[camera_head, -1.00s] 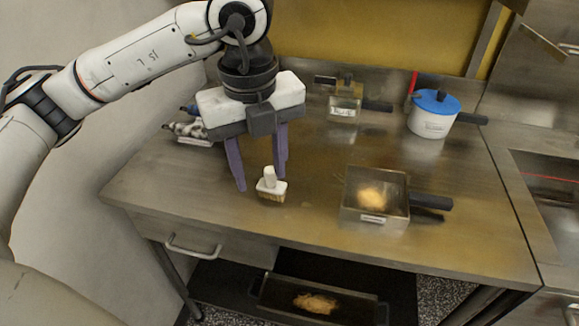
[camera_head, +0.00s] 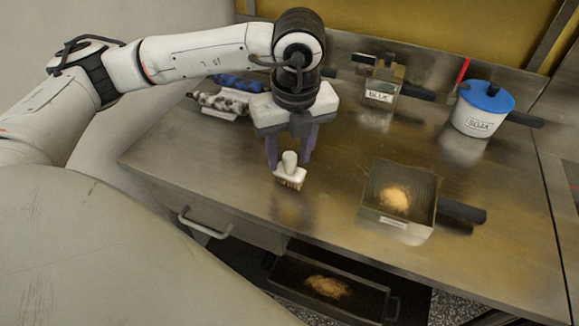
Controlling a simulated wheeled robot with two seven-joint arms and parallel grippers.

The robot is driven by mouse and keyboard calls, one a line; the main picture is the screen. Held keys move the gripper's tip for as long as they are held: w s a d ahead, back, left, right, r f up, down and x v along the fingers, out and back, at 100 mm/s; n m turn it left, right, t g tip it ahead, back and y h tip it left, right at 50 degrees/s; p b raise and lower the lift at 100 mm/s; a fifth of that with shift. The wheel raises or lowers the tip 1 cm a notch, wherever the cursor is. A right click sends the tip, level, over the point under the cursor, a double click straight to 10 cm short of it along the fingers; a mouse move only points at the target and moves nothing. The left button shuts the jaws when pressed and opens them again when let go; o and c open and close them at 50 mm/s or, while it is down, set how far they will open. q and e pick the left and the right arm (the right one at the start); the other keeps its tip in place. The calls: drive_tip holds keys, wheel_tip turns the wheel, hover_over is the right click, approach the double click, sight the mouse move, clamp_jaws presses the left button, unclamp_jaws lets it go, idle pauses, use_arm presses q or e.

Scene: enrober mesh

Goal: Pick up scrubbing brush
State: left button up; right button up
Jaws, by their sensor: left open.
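The scrubbing brush (camera_head: 290,174) has a white body with an upright knob handle and tan bristles. It stands on the steel table, left of the middle of the view. My left gripper (camera_head: 290,160) is open and points down, with its two purple fingers just behind and to either side of the brush's handle. I cannot tell whether the fingers touch the brush. My right gripper is not in view.
A square pan (camera_head: 398,228) with a tan residue stands right of the brush. A white pot with a blue lid (camera_head: 482,108) and a labelled square container (camera_head: 380,92) stand at the back. Cloth-like rolls (camera_head: 222,100) lie at the back left. A dark tray (camera_head: 330,290) sits on the shelf below.

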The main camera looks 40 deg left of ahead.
sight(290, 155)
use_arm(q)
drive_tip(key=shift+a+f, duration=0.1)
drive_tip(key=shift+f, duration=0.35)
drive_tip(key=shift+c, duration=0.2)
clamp_jaws()
wheel_tip(290, 155, up, 10)
drive_tip(key=shift+r+b, duration=0.1)
drive_tip(key=shift+b, duration=0.3)
drive_tip(key=c, duration=0.8)
unclamp_jaws()
drive_tip(key=shift+c, duration=0.8)
